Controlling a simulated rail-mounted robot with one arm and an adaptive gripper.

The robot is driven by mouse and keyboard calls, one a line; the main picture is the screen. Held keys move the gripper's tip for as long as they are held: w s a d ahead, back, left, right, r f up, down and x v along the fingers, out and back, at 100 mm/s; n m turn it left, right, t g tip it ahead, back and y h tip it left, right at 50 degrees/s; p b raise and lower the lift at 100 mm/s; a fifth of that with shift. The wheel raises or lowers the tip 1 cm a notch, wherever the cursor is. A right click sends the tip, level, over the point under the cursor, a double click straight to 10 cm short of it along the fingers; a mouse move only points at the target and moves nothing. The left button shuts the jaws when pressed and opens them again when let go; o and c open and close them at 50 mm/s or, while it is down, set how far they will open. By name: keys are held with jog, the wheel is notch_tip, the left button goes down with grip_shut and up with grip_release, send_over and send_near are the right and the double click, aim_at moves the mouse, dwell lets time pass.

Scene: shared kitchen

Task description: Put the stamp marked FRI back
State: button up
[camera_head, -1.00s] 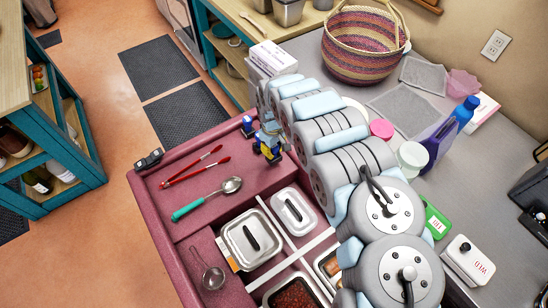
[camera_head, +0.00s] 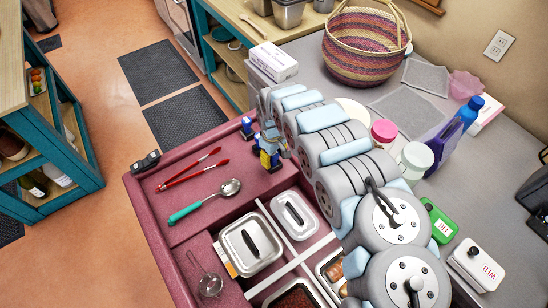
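A green block-shaped stamp (camera_head: 437,218) lies on the grey worktop, just right of my arm's joint. Its white label appears to read FRI, though it is small and turned in this view. Part of its left end is close to or behind my arm. A white stamp (camera_head: 476,264) with a black knob and red letters WED stands nearer, to the right.
Mesh sheets (camera_head: 403,110), a pink-lidded jar (camera_head: 383,132), a purple container (camera_head: 443,142) and a blue bottle (camera_head: 468,115) crowd the worktop behind my arm. A woven basket (camera_head: 366,60) stands at the back.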

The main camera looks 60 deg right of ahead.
notch_tip(320, 180, up, 11)
jog(key=shift+w+p, duration=0.15)
jog(key=shift+p, duration=0.65)
jog(key=shift+r+p, duration=0.65)
jog(key=shift+r, duration=0.05)
